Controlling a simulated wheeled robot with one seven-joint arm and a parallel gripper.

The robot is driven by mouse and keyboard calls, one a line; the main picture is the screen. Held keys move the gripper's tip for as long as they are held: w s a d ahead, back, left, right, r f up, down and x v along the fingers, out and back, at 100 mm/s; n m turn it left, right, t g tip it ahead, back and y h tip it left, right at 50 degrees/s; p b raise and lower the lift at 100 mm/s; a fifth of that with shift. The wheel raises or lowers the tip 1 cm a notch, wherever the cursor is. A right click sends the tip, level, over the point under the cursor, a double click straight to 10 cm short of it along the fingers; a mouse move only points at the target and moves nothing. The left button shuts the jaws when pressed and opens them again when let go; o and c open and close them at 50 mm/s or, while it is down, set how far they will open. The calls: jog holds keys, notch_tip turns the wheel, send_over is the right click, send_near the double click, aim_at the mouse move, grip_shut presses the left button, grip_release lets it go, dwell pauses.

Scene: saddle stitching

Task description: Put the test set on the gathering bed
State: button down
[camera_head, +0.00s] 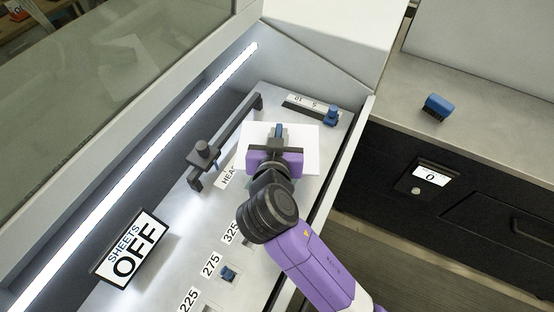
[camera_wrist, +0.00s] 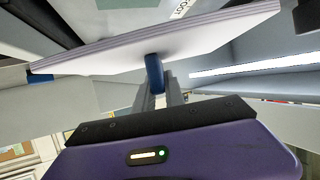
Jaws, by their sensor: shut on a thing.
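The test set, a thin stack of white sheets (camera_head: 305,145), is held in my gripper (camera_head: 278,131) over the grey bed of the machine (camera_head: 180,240). The wrist view shows the stack (camera_wrist: 100,58) edge-on, with several layers along its edge and a blue fingertip (camera_wrist: 154,75) against its face. My gripper is shut on the stack. The gripper body hides its lower middle in the head view. I cannot tell whether the stack touches the bed.
A dark rail with a knob (camera_head: 204,152) lies left of the stack. A scale with a blue slider (camera_head: 332,115) is behind it to the right. A SHEETS OFF sign (camera_head: 134,249) stands lower left. A blue block (camera_head: 437,106) lies on the right counter (camera_head: 490,110).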

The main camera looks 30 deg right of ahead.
notch_tip(320, 180, down, 11)
jog(key=shift+f+p, duration=0.1)
jog(key=shift+p, duration=0.5)
jog(key=shift+f, duration=0.15)
jog(key=c, duration=1.4)
grip_release()
jog(key=b+v, duration=0.3)
jog(key=v, duration=0.7)
jog(key=shift+s+a, duration=0.15)
jog(key=shift+s, duration=0.2)
jog(key=shift+s+a+r+b, duration=0.35)
jog(key=shift+s+r, duration=0.2)
